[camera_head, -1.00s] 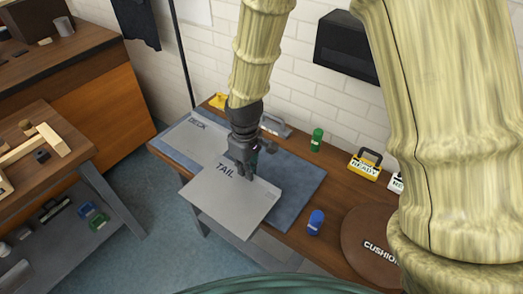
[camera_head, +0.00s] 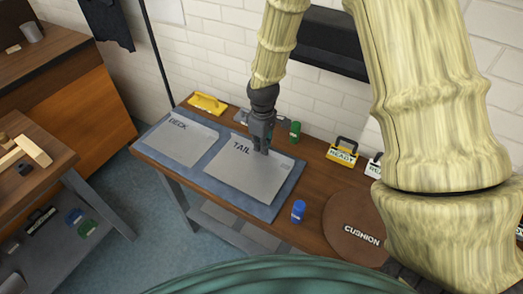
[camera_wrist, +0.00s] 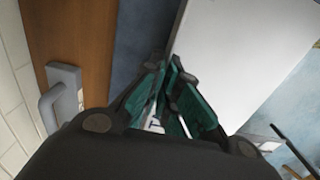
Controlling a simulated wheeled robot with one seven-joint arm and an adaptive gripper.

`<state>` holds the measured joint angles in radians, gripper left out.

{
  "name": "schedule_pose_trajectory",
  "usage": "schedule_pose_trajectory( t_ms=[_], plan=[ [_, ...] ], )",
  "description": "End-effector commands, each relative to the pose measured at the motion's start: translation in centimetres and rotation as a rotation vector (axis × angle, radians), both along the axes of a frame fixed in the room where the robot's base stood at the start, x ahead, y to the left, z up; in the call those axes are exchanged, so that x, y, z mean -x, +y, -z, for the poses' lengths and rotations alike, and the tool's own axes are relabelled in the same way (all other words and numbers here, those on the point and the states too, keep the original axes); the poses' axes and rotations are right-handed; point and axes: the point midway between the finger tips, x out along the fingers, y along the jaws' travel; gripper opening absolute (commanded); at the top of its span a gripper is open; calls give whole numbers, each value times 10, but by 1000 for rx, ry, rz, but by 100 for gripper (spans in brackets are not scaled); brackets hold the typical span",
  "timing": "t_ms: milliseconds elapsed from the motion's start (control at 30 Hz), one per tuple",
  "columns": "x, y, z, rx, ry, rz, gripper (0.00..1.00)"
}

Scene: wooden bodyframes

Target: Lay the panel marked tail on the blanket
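The grey panel marked TAIL (camera_head: 248,176) is level over the right part of the blue blanket (camera_head: 215,150), blanket showing around its edges. I cannot tell whether it rests fully on the cloth. My gripper (camera_head: 262,151) points down at the panel's upper part, right of the lettering, and appears shut on it. In the wrist view, the green finger pads (camera_wrist: 172,95) are close together at the pale panel (camera_wrist: 245,55), with part of a letter between them. The fingers hide the exact contact.
The DECK panel (camera_head: 178,139) lies on the blanket's left part, apart from the TAIL panel.

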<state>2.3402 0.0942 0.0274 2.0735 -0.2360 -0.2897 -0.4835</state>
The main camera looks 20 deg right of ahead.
Motion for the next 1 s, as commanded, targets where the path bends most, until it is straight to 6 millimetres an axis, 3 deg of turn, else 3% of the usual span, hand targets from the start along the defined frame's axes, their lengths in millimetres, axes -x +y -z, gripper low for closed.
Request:
schedule_pose_trajectory(
  t_ms=[300, 733, 867, 1000],
  plan=[
    [0, 0, 26, 1, -1, 0, 0],
    [0, 0, 32, 0, 0, 0, 0],
    [0, 0, 32, 1, -1, 0, 24],
    [0, 0, 32, 1, -1, 0, 27]
  ],
)
